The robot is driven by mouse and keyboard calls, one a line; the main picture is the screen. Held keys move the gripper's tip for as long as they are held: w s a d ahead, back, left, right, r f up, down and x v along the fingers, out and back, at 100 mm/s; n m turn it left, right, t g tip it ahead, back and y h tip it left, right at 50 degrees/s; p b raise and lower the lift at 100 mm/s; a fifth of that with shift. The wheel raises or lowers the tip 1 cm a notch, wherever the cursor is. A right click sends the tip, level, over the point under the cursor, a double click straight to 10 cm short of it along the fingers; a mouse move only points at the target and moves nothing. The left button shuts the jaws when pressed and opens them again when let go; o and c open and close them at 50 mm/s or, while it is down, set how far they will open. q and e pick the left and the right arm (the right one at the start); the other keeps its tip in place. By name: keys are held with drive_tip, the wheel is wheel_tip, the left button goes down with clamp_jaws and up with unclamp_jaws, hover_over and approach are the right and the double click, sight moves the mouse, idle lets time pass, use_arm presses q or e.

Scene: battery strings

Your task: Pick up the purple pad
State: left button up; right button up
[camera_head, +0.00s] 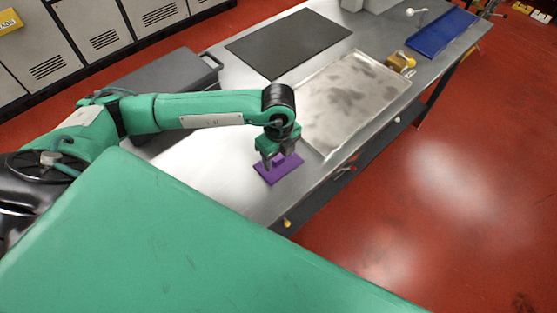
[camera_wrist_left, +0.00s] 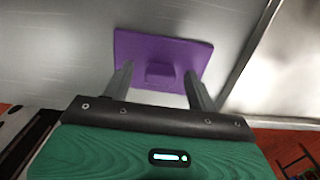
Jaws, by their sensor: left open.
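The purple pad (camera_head: 284,171) lies flat on the metal table, near its front edge. It has a small raised purple block in its middle, which shows in the left wrist view on the pad (camera_wrist_left: 138,44). My left gripper (camera_head: 279,160) points down at the pad. In the left wrist view its two fingers (camera_wrist_left: 158,80) are spread on either side of the raised block, with nothing held. I cannot tell whether the fingertips touch the pad. My right gripper is not in view.
A metal tray (camera_head: 318,136) lies just right of the pad on the table (camera_head: 232,192). A dark mat (camera_head: 288,44), a dark case (camera_head: 172,76), a yellow object (camera_head: 401,62) and a blue tray (camera_head: 441,32) are farther back. Bare table lies left of the pad.

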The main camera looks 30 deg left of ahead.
use_arm(q)
drive_tip(key=shift+c, duration=0.9)
drive_tip(key=c, duration=0.7)
drive_tip(key=shift+c, duration=1.1)
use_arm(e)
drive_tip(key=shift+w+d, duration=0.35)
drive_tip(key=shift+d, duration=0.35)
